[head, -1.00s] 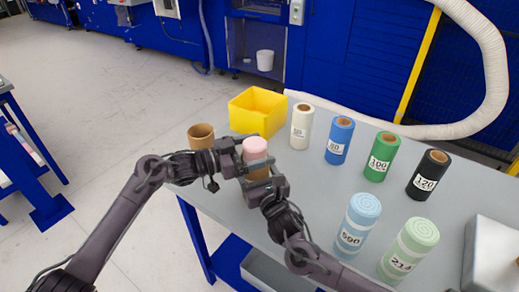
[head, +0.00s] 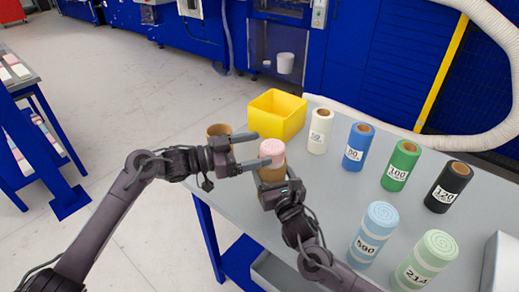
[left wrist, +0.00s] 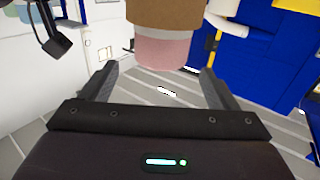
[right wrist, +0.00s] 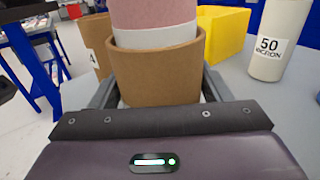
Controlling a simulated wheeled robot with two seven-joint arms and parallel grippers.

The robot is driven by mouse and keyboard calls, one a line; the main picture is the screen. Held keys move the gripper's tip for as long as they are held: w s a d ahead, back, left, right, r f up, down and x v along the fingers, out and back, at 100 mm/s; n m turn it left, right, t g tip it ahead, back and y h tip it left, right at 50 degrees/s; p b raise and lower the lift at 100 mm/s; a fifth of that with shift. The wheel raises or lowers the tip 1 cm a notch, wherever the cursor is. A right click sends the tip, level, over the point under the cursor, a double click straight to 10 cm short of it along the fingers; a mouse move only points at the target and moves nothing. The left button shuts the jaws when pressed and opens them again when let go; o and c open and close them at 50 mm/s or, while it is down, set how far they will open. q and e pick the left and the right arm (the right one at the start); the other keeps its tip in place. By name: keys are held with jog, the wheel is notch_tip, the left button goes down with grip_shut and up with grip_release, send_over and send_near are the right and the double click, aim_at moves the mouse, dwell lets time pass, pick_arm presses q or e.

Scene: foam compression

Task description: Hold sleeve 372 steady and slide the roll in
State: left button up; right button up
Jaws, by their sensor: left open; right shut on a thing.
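A brown cardboard sleeve (head: 271,174) stands upright with a pink foam roll (head: 271,152) in its mouth; its number is not visible. The roll's top sticks out above the rim, with a white band just over the rim in the right wrist view (right wrist: 168,38). My right gripper (right wrist: 160,92) is shut on the sleeve (right wrist: 155,72). My left gripper (head: 251,151) is open and empty, just left of the roll, its fingers pointing at it. In the left wrist view the pink roll (left wrist: 165,53) shows beyond the open fingers, apart from them.
Another brown sleeve (head: 218,131), partly hidden, stands behind my left gripper, near a yellow bin (head: 277,118). White, blue, green and black rolls stand in a row to the right. A blue roll (head: 372,234) and a pale green roll (head: 424,262) stand at the front right.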

dwell(0.3)
jog(key=o, duration=1.1)
